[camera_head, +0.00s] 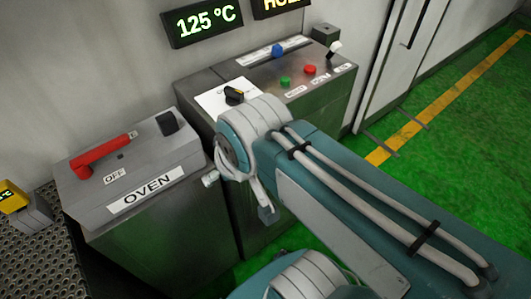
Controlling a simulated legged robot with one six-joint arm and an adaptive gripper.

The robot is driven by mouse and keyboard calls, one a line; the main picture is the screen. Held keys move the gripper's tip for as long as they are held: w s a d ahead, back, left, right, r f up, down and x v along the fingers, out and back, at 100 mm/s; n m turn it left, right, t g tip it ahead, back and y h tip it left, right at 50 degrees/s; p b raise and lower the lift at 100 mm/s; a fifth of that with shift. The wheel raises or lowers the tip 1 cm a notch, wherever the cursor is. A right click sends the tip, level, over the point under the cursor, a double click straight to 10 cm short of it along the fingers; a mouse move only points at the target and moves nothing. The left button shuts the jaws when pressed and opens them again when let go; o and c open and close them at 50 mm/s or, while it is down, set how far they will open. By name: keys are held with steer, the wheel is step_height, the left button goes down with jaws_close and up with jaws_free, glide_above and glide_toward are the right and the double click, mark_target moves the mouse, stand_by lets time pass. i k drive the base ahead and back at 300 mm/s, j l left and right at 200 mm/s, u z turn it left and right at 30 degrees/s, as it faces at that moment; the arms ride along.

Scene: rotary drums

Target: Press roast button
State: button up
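The control panel top (262,72) carries a green button (285,82) and a red button (310,69) side by side. Small white labels sit in front of them, too small to read with certainty, so I cannot tell which button is the roast one. A blue knob or button (277,50) stands behind them on a white label strip. Both front buttons are unobstructed. My arm crosses the picture from the lower right, its upper joint in front of the panel's near corner. I cannot make out my gripper's fingers in this view.
A black rotary knob (234,95) and a white-tipped lever (335,47) share the panel. A grey oven box (130,177) with a red handle (98,149), marked OFF, stands left. A display (203,23) reads 125 °C. Green floor (470,100) is clear at right.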

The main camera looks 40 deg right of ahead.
mark_target(284, 81)
steer(key=z, duration=1.05)
